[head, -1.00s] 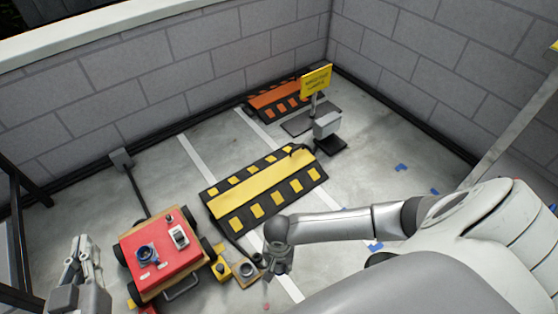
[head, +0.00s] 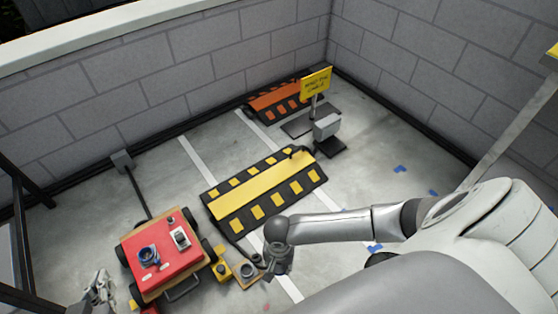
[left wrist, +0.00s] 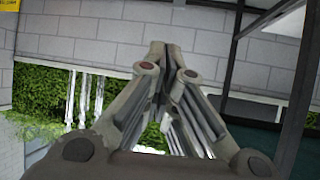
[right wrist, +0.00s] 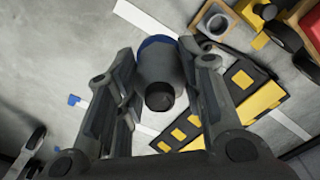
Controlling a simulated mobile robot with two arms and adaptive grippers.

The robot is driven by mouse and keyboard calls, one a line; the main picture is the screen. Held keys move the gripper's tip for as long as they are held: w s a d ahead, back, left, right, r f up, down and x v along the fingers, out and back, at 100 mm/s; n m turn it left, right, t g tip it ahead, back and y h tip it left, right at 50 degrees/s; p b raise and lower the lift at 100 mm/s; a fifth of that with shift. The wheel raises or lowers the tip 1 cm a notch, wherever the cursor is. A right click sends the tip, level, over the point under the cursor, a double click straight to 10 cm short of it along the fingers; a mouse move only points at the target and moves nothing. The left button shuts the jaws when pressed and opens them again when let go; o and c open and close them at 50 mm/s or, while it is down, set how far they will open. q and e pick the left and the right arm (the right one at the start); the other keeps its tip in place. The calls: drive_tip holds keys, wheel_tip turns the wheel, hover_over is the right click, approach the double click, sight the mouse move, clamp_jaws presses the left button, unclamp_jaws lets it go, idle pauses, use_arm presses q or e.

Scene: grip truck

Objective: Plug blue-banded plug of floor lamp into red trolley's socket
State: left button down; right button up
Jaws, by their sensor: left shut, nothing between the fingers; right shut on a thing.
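The red trolley (head: 160,270) stands at the lower left of the head view, with a blue-ringed round socket (head: 148,256) on its top. My right gripper (head: 277,268) is above the floor to the right of the trolley. The right wrist view shows it shut on a dark grey cylindrical plug (right wrist: 160,72) with a blue band at its far end. The plug is clear of the trolley. My left gripper (head: 100,290) is left of the trolley at the bottom edge; in the left wrist view its fingertips (left wrist: 160,62) meet, empty. I cannot identify the floor lamp.
A wooden board with a grey ring (head: 248,270) and a yellow block (head: 222,268) lie between trolley and right gripper. A yellow-black cable ramp (head: 262,190) lies behind. A yellow sign (head: 316,82) and grey box (head: 327,126) stand farther back. Block walls enclose the floor.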

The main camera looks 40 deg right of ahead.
drive_tip(key=shift+w, duration=0.1)
use_arm(q)
drive_tip(key=shift+s+a+f+g, duration=0.2)
drive_tip(key=shift+s+f+g, duration=0.2)
drive_tip(key=shift+f, duration=0.05)
use_arm(e)
drive_tip(key=shift+w+a+f, duration=0.2)
drive_tip(key=shift+w+a, duration=0.1)
drive_tip(key=shift+w, duration=0.15)
